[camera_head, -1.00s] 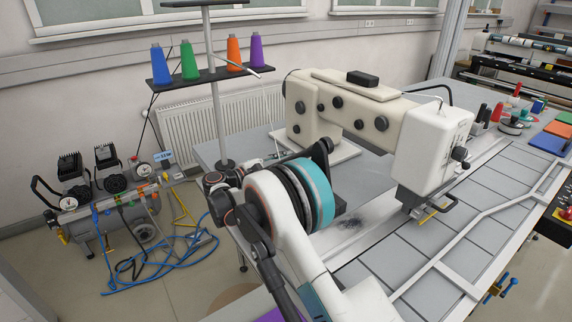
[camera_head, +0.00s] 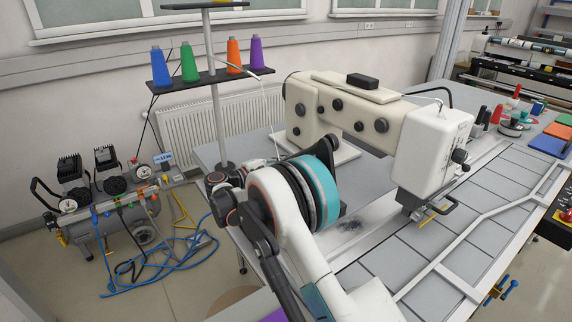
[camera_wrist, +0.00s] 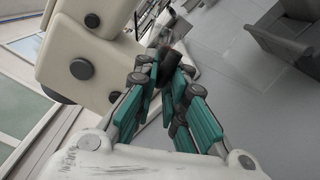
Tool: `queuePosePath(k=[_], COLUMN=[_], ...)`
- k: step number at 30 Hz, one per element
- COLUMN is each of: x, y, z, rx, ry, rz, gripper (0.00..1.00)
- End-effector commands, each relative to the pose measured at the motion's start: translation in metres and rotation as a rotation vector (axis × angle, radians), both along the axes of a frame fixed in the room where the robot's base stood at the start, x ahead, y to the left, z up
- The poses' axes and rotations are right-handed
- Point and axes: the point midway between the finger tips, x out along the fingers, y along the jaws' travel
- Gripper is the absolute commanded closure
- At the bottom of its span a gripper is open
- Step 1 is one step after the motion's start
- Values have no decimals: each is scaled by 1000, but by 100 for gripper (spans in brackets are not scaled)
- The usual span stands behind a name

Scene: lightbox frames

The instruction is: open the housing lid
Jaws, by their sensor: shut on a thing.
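A large cream sewing machine (camera_head: 347,117) stands on the grey table, with several black round knobs on its side. On its top lies a flat cream plate (camera_head: 352,88) bearing a black block (camera_head: 362,80); I cannot tell for certain which part is the housing lid. In the wrist view, my gripper (camera_wrist: 169,75) has its teal-padded fingers shut on a dark cylindrical piece (camera_wrist: 178,60), close beside the cream machine body (camera_wrist: 85,62). What the dark piece is attached to is hidden. In the head view my own arm hides the gripper.
A thread stand (camera_head: 215,77) with several coloured cones rises behind my arm. The machine's needle head (camera_head: 428,150) is to the right. An air compressor (camera_head: 105,205) with tangled hoses is on the floor at left.

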Motion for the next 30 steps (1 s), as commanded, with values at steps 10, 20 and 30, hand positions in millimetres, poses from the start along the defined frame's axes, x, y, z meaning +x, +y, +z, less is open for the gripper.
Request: queuePosePath(k=[10, 20, 30], x=[-17, -16, -17], y=[-11, -11, -11], z=[30, 32, 29], rx=[81, 77, 82], ry=[-129, -129, -128], rz=[2, 4, 1], gripper=[100, 79, 70])
